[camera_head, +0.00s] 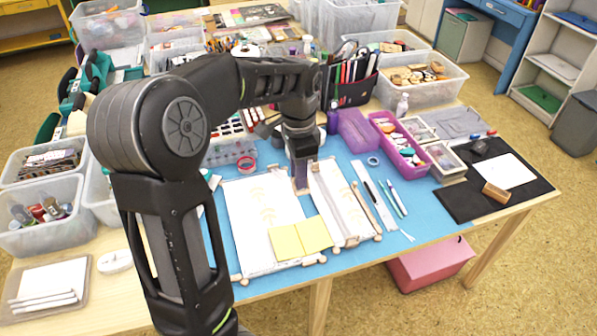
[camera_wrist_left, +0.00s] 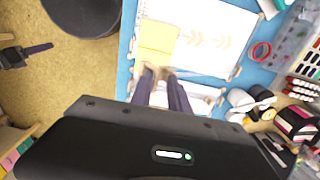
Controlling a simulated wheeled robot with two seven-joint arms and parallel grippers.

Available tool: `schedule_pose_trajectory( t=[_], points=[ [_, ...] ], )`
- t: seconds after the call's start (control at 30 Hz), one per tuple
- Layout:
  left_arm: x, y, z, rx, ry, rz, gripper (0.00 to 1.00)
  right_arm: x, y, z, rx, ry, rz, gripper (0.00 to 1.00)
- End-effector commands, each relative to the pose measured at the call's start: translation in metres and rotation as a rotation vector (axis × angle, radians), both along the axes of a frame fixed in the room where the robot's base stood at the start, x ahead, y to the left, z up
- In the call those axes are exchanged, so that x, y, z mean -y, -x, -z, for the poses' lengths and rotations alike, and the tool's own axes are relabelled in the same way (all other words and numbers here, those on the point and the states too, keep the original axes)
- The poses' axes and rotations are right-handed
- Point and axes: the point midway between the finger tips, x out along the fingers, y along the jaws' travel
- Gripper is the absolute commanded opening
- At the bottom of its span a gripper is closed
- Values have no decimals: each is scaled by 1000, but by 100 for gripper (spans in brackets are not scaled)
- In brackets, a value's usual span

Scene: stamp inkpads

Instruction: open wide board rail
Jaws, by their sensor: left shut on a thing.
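The wide white board (camera_head: 248,207) lies flat on the blue mat, with faint tan marks on it. It also shows in the wrist view (camera_wrist_left: 222,28). Two yellow sheets (camera_head: 301,238) lie across its near right part, and they show in the wrist view (camera_wrist_left: 157,38). A narrower white board (camera_head: 345,203) lies just right of it. My left gripper (camera_head: 301,188) reaches down at the seam between the boards. In the wrist view its fingertips (camera_wrist_left: 158,74) are close together, shut on the wide board rail at that edge. The rail is mostly hidden by the fingers.
A ruler (camera_head: 366,178), pens and a brush lie right of the boards. A magenta tray (camera_head: 399,147) and a black mat (camera_head: 464,195) are further right. Clear bins (camera_head: 45,214) stand at the left. Blue mat is bare along the front edge.

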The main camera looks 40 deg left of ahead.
Motion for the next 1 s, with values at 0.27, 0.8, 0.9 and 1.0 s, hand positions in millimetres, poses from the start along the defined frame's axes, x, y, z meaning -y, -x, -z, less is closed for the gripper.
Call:
schedule_pose_trajectory(
  t=[0.27,0.8,0.9,1.0],
  points=[
    [0,-1,-19,4,0,0,16,0,0,3,1,-1,-1,45],
    [0,0,-79,-1,1,0,16,0,-1,7,4,-2,-1,45],
    [0,0,-78,0,0,0,16,-1,-1,7,4,-2,-1,45],
    [0,0,-78,0,0,-1,13,-1,-1,7,4,-2,-1,45]
  ],
)
